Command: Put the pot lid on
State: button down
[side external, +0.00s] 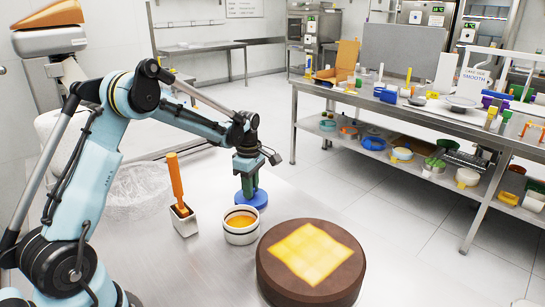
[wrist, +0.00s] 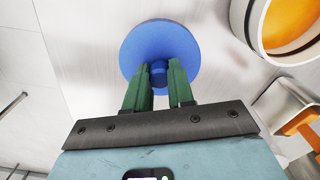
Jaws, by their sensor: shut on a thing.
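The pot lid (side external: 253,200) is a flat blue disc with a small blue knob. My gripper (side external: 247,187) has its green fingers shut on that knob. In the wrist view the lid (wrist: 160,40) lies face-on beyond my gripper (wrist: 158,78), with the fingers on both sides of the knob. I cannot tell whether the lid touches the table. The pot (side external: 240,236) is white with dark bands, open at the top, with orange contents. It stands in front of the lid, apart from it. The pot's rim also shows at the wrist view's upper right (wrist: 242,25).
A white holder (side external: 184,221) with an orange-handled tool (side external: 174,178) stands left of the pot. A large brown round cake (side external: 325,288) with a yellow top is close on the pot's right. A clear bowl (side external: 138,190) is at left. A crowded metal bench (side external: 440,118) stands farther back.

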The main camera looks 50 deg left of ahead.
jog(key=shift+r, duration=0.1)
jog(key=shift+r, duration=0.6)
notch_tip(320, 180, up, 3)
jog(key=shift+f, duration=0.1)
jog(key=s+d+r, duration=0.2)
jog(key=d+r, duration=0.4)
jog(key=d, duration=0.5)
jog(key=s+a+r, duration=0.1)
jog(key=s+a, duration=0.1)
jog(key=s, duration=0.6)
jog(key=shift+r, duration=0.15)
jog(key=shift+f, duration=2.5)
jog(key=shift+f, duration=1)
